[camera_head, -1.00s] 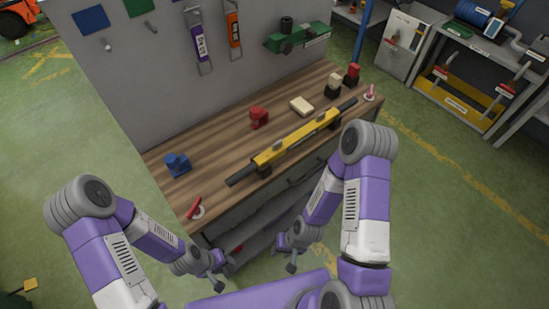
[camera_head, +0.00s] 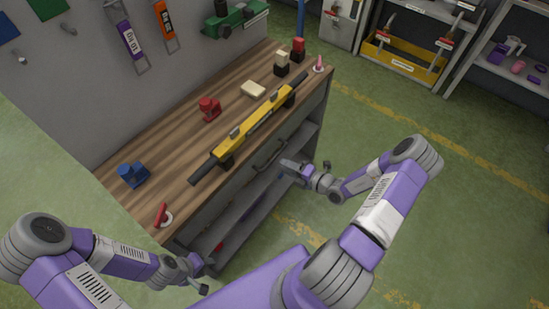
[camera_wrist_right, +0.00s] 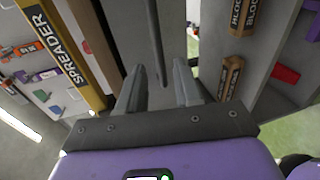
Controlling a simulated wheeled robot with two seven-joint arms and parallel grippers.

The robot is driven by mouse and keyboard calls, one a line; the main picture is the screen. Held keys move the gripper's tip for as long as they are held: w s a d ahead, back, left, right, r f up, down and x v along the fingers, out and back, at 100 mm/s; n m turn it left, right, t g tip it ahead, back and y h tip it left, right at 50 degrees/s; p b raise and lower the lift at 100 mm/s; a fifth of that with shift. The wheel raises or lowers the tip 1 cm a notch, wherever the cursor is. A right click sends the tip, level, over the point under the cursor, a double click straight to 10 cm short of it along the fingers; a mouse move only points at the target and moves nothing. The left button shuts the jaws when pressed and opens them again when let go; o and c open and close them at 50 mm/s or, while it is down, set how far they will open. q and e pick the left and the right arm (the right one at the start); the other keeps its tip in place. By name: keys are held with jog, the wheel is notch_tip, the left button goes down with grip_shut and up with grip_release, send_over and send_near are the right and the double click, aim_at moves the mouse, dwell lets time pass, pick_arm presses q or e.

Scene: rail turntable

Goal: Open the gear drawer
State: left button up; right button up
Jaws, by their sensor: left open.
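The gear drawer (camera_head: 292,133) is the grey front under the workbench top, and it looks closed. Its dark bar handle (camera_head: 268,153) shows in the head view. In the right wrist view the handle (camera_wrist_right: 154,35) runs lengthwise between the lines of my fingers. My right gripper (camera_head: 287,166) is close in front of the drawer, just below the handle's right end. Its fingers (camera_wrist_right: 158,80) are apart with nothing clamped; whether they touch the handle I cannot tell. My left gripper (camera_head: 203,274) is open and empty, low at the bench's near left corner.
The wooden bench top (camera_head: 180,135) carries a yellow spreader bar (camera_head: 250,118), a blue part (camera_head: 133,175), a red part (camera_head: 209,108) and a red-handled pin (camera_head: 161,214). An open shelf (camera_head: 235,220) lies below the drawer. Green floor to the right is clear.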

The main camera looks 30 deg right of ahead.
aim_at(275, 156)
jog(key=shift+m+h, duration=0.4)
jog(key=x, duration=0.2)
jog(key=b+x, duration=0.1)
jog(key=x, duration=0.2)
jog(key=d+b+x, duration=0.1)
jog(key=x, duration=0.1)
jog(key=shift+w+r, duration=0.1)
jog(key=shift+w, duration=0.3)
grip_shut()
